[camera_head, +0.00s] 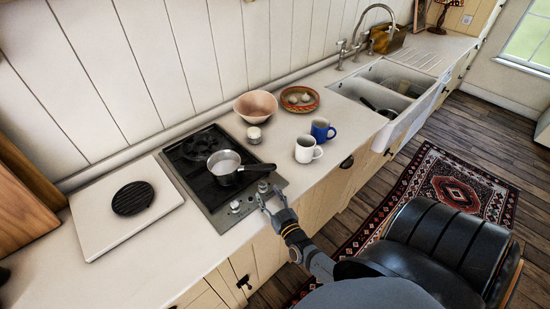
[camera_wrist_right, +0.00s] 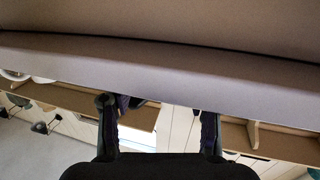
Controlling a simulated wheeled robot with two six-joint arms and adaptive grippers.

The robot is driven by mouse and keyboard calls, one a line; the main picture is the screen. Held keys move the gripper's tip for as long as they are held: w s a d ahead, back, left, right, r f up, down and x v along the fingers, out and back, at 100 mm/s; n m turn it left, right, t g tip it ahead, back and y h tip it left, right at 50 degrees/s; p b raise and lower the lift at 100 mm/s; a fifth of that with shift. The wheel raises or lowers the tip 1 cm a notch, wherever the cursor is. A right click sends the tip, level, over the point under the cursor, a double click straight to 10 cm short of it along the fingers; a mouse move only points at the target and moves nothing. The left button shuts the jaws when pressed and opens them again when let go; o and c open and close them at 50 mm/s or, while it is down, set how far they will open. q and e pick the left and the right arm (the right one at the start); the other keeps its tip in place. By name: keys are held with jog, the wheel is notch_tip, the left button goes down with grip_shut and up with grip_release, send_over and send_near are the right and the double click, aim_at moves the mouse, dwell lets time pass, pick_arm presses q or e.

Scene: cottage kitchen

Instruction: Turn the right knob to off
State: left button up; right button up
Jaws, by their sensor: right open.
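The black hob (camera_head: 190,179) is set in the counter, with a grey control strip (camera_head: 247,215) along its front edge. The right knob (camera_head: 263,187) is at the strip's right end, and a pale left knob (camera_head: 235,206) is to its left. My right gripper (camera_head: 271,201) is at the strip's front edge, close to the right knob; I cannot tell whether it touches it. In the right wrist view, my right gripper's two fingers (camera_wrist_right: 158,118) are spread apart, with no knob clearly between them. The knob's exact turn is too small to read. My left gripper is not in view.
A saucepan (camera_head: 225,165) sits on the hob, its black handle reaching over toward the right knob. A small jar (camera_head: 254,136), a white mug (camera_head: 306,151), a blue mug (camera_head: 321,130) and a pink bowl (camera_head: 256,105) stand right of the hob.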

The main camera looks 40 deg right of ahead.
jog(key=s+a, duration=0.1)
jog(key=s, duration=0.5)
jog(key=shift+s, duration=0.25)
jog(key=shift+a, duration=0.1)
